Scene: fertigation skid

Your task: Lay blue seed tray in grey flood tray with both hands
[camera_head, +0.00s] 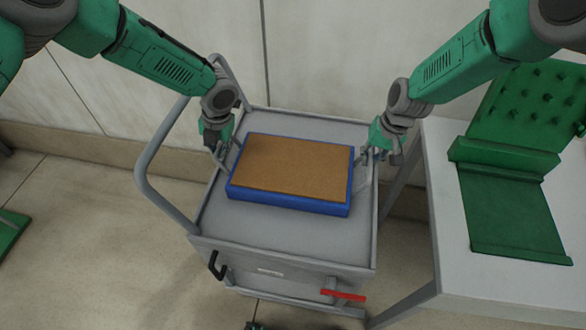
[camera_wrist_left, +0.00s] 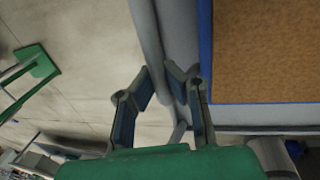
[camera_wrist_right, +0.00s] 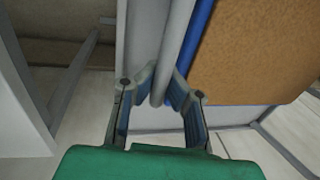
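The blue seed tray (camera_head: 290,200), filled flat with brown material, appears to rest level on the grey top (camera_head: 235,222) of a cart. This top has a raised rim; I cannot tell whether it is the flood tray. My left gripper (camera_head: 226,164) is at the tray's left side. In the left wrist view, its fingers (camera_wrist_left: 158,75) are apart, with the blue edge (camera_wrist_left: 205,60) beyond them. My right gripper (camera_head: 364,170) is at the tray's right side. In the right wrist view, its fingers (camera_wrist_right: 165,76) are apart around a grey rim, beside the blue edge (camera_wrist_right: 193,40).
The cart's push handle (camera_head: 150,170) curves up at the left. A red lever (camera_head: 343,295) and a black handle (camera_head: 216,265) are on its front. A white table (camera_head: 470,275) with a green studded fixture (camera_head: 510,215) stands close on the right. A wall is behind.

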